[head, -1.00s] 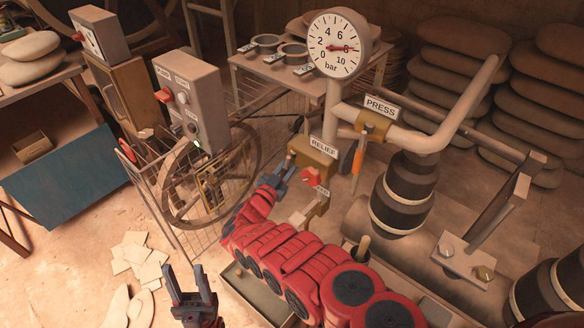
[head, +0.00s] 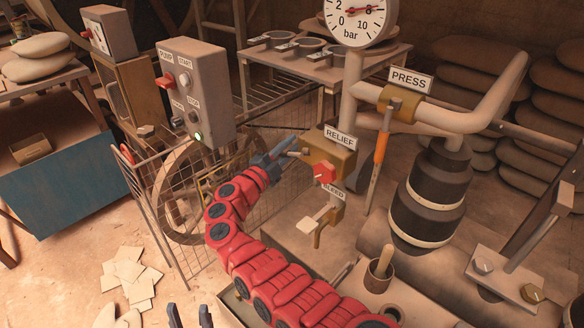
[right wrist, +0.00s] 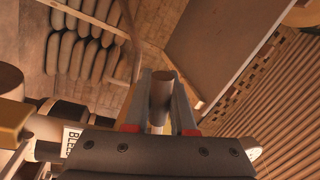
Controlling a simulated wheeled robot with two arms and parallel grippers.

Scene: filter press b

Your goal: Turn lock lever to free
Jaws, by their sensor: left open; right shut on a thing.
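The brass-coloured relief block (head: 328,155) stands right of centre in the head view, under a RELIEF sign. A short grey-brown lever (head: 300,152) sticks out from its left side. My right gripper (head: 284,154) is shut on the lever's end, left of the block. In the right wrist view, a brown round bar (right wrist: 162,92) stands between the two fingers. I cannot tell which handle is the lock lever, as none in view is legibly marked so. My left gripper (head: 188,317) is open and empty at the bottom edge, only its fingertips showing.
A red knob (head: 324,174) and a small tap (head: 319,217) sit just below the block. An orange-handled lever (head: 381,148) hangs under the PRESS sign (head: 410,80). A grey control box (head: 196,92) and wire fence stand left. A cup with a stick (head: 379,275) stands front right.

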